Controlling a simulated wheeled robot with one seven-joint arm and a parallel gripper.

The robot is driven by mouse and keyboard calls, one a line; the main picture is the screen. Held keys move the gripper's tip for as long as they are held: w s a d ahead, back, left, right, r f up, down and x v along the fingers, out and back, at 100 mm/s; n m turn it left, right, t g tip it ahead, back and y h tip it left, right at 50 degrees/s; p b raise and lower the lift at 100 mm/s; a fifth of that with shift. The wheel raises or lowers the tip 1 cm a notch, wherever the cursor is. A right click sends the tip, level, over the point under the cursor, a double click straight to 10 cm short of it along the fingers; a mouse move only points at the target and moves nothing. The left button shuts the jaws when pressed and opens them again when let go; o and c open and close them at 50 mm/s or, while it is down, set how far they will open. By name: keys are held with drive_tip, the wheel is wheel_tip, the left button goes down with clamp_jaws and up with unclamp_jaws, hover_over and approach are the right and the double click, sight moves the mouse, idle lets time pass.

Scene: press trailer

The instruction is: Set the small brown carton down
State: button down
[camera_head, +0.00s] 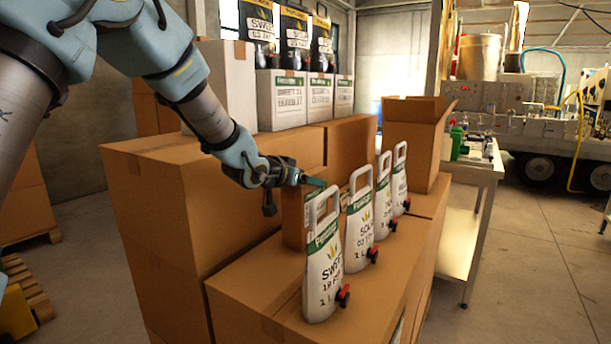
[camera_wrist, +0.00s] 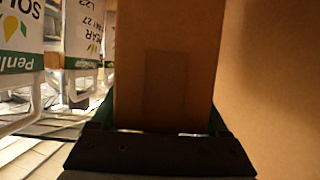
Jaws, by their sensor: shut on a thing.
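The small brown carton (camera_head: 293,218) is upright behind the first white pouch in the head view, at the top of the large front box. It also fills the middle of the wrist view (camera_wrist: 165,60). My gripper (camera_head: 312,182) is shut on the carton near its upper end, with a green fingertip on each side in the wrist view (camera_wrist: 162,122). The carton's base is partly hidden by the pouch, so I cannot tell whether it touches the box top.
Several white handled pouches (camera_head: 358,232) with red taps stand in a row on the large front box (camera_head: 255,290). A taller box stack (camera_head: 150,210) rises just left of the carton. An open carton (camera_head: 410,145) and a metal table (camera_head: 462,205) lie beyond.

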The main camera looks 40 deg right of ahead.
unclamp_jaws()
drive_tip(key=shift+f, duration=0.1)
drive_tip(key=b+v, duration=0.1)
drive_tip(key=v, duration=1.1)
idle(0.5)
